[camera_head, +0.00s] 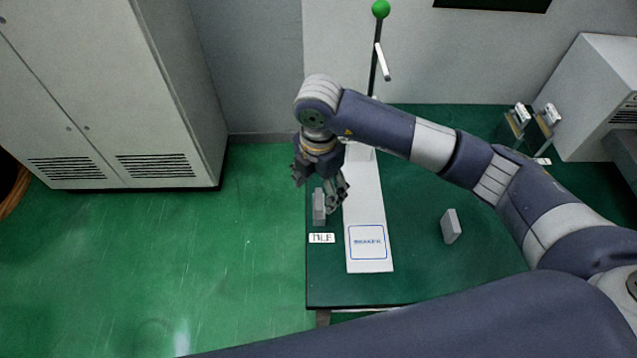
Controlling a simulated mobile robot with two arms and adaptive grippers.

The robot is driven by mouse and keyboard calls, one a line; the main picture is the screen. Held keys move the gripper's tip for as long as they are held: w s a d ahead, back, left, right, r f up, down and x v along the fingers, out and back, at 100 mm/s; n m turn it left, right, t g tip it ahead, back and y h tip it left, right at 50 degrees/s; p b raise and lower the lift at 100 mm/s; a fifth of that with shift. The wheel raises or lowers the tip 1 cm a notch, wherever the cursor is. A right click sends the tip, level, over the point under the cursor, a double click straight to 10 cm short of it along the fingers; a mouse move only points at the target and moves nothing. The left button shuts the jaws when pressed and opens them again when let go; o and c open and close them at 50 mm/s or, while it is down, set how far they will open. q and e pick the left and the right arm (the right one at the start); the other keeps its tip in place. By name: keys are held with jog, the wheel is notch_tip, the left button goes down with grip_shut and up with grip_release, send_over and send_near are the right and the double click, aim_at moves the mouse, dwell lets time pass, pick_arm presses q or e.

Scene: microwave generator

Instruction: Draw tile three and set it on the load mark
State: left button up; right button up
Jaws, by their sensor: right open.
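A grey upright tile (318,208) stands near the left edge of the green table, just behind a small white label (321,238) that seems to read "TILE". A second grey tile or block (451,226) stands alone to the right. A white strip (370,205) runs along the table, with a blue-outlined square (367,242) at its near end; its lettering is too small to read surely. My right gripper (317,188) points down, open, its fingers around or just above the left tile; I cannot tell if they touch it. My left gripper is out of view.
A post with a green ball (380,8) and white handle rises behind the strip. Small white-topped holders (521,113) and a white box (602,95) stand at the back right. A tall cabinet (95,90) stands left. The table (420,275) is clear at the front.

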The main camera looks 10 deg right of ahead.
aim_at(318, 199)
jog(key=shift+f+b, duration=2.5)
jog(key=shift+f, duration=1.15)
jog(key=shift+c, duration=0.6)
jog(key=c, duration=0.9)
jog(key=shift+r, duration=0.1)
